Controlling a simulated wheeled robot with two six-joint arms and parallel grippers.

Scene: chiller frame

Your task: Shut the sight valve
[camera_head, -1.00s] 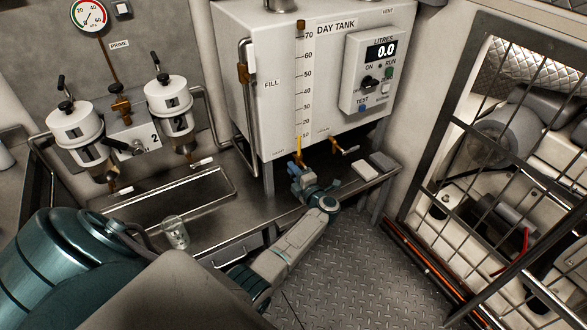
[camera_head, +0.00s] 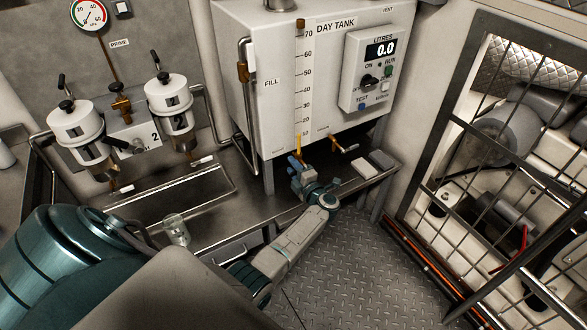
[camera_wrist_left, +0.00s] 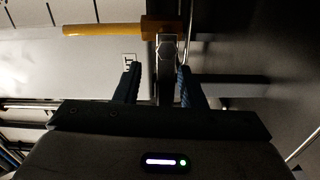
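The sight valve is at the foot of the day tank's sight tube (camera_head: 300,100). In the left wrist view its brass body (camera_wrist_left: 160,27) joins the amber sight tube (camera_wrist_left: 100,30), and its grey lever (camera_wrist_left: 167,68) points toward my palm, crosswise to the tube. My left gripper (camera_head: 297,163) is just below the tube's lower end. In the wrist view the left gripper (camera_wrist_left: 158,82) has its fingers apart, one on each side of the lever. The lever lies nearer the right finger; whether it touches is unclear. In the head view the gripper hides the valve. My right gripper is out of view.
The day tank (camera_head: 285,125) stands over a steel bench. A second brass tap (camera_head: 343,145) sits just right of the gripper. Small grey blocks (camera_head: 380,160) lie on the bench, and a glass jar (camera_head: 176,229) stands left. A barred gate (camera_head: 455,120) is at right.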

